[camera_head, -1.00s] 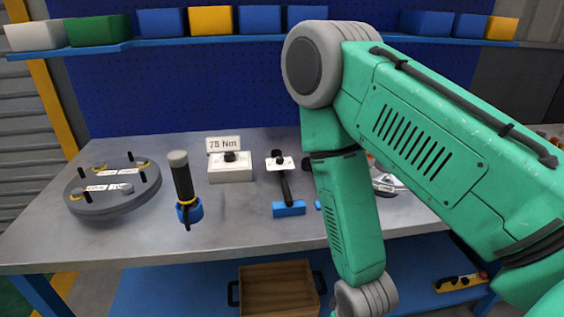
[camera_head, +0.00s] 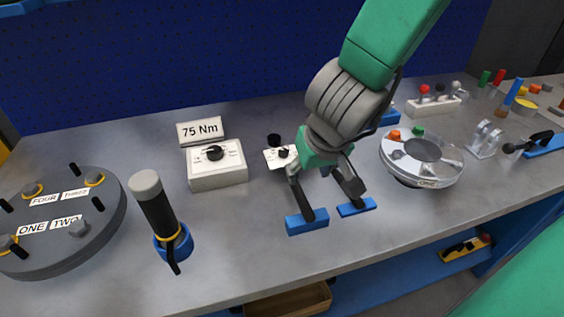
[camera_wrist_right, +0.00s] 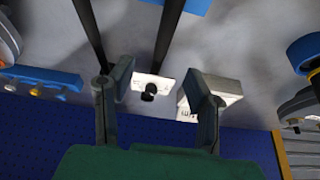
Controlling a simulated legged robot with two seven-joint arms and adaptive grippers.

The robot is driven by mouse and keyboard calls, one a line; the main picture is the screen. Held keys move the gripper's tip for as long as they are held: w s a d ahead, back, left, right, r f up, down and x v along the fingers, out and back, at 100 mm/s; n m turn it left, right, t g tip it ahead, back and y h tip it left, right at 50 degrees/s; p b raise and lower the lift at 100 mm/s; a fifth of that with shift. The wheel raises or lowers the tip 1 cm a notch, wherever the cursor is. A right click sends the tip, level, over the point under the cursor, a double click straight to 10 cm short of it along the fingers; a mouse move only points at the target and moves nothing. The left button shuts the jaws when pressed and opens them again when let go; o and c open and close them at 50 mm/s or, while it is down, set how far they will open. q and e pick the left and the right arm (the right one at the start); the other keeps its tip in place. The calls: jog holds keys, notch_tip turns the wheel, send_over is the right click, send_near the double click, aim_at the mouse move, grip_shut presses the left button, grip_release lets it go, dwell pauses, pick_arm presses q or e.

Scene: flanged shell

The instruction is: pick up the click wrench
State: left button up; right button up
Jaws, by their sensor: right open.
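What looks like the click wrench (camera_head: 306,207) is a dark bar lying on the bench. Its near end is at a blue block (camera_head: 307,223) and its far end at a white plate with a black knob (camera_head: 277,157). My right gripper (camera_head: 325,190) is open over it, pointing down. In the right wrist view the bar (camera_wrist_right: 170,40) and plate (camera_wrist_right: 140,82) show between the spread fingers (camera_wrist_right: 158,85), with no visible grip. A second dark bar (camera_wrist_right: 88,30) runs up to the left finger there. My left gripper is out of view.
A white box (camera_head: 217,166) with a 75 Nm sign stands left of the gripper. Further left are an upright black-handled tool (camera_head: 157,213) and a round grey flange (camera_head: 60,250). A round metal fixture (camera_head: 422,158) stands close on the right. The bench front is clear.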

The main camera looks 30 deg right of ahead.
aim_at(297, 186)
jog(key=x, duration=0.2)
jog(key=b+x, duration=0.1)
jog(key=x, duration=0.1)
jog(key=b+x, duration=0.1)
jog(key=x, duration=0.1)
jog(key=shift+w+d+f, duration=0.15)
jog(key=shift+d+f, duration=0.05)
jog(key=shift+d, duration=0.1)
jog(key=w+f+b, duration=0.2)
jog(key=f, duration=0.1)
jog(key=w+f+b, duration=0.1)
jog(key=shift+a+f, duration=0.25)
jog(key=shift+a, duration=0.05)
jog(key=shift+s+d+r, duration=0.1)
jog(key=shift+s+r, duration=0.05)
grip_shut()
